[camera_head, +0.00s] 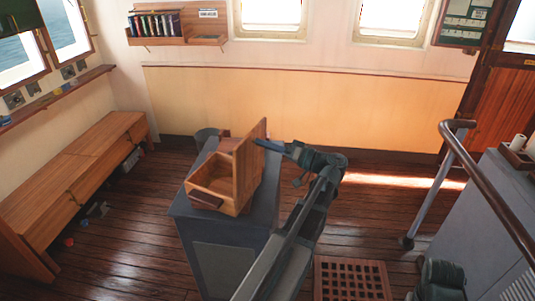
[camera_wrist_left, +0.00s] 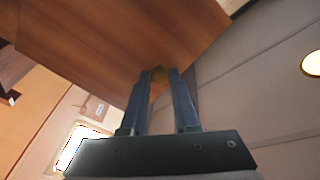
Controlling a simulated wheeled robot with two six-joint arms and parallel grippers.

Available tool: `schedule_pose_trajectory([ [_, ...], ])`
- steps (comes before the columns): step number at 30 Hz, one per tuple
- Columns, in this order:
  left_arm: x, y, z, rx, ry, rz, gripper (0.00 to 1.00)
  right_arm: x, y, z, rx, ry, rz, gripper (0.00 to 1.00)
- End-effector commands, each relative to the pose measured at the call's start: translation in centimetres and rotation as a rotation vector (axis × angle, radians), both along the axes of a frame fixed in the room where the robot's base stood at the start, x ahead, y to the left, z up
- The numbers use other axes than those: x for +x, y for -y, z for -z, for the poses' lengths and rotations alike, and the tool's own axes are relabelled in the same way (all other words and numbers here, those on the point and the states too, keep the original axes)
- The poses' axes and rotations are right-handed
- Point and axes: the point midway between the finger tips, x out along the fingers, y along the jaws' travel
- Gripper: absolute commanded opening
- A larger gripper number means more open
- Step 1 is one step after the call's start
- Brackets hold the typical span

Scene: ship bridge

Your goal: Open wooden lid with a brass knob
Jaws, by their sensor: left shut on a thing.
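A wooden box (camera_head: 205,196) stands on a grey cabinet (camera_head: 186,208), and its inside shows from above. Its wooden lid (camera_head: 249,163) stands upright, raised at the box's right side. My left gripper (camera_head: 262,144) is at the right face of the lid. In the left wrist view my left gripper (camera_wrist_left: 160,78) is shut on the knob. The knob is hidden in the head view. My right gripper is not seen.
A wooden bench (camera_head: 85,165) runs along the left wall. Behind the cabinet is a yellow wall panel (camera_head: 330,105). A railing (camera_head: 480,175) and a grey console (camera_head: 480,215) stand at the right. A wooden grating (camera_head: 352,278) lies on the floor near the front.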

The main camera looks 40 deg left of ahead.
Motion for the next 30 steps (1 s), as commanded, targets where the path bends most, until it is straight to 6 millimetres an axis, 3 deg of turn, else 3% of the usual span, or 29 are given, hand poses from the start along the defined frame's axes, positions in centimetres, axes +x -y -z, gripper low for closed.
schedule_pose_trajectory([
  [6,0.2,0.8,0.8,0.046,-0.013,-0.002,0.00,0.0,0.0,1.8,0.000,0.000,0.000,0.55],
  [23,0.2,1.2,0.7,0.062,-0.017,-0.003,0.00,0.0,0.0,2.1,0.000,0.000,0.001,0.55],
  [24,0.2,1.2,0.7,0.062,-0.017,-0.003,0.36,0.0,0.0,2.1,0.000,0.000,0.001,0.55],
  [28,0.2,1.2,0.6,0.064,-0.017,-0.003,0.59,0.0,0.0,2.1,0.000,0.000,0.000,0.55],
  [30,0.2,1.2,0.6,0.065,-0.018,-0.002,0.59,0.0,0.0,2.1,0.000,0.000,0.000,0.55],
])
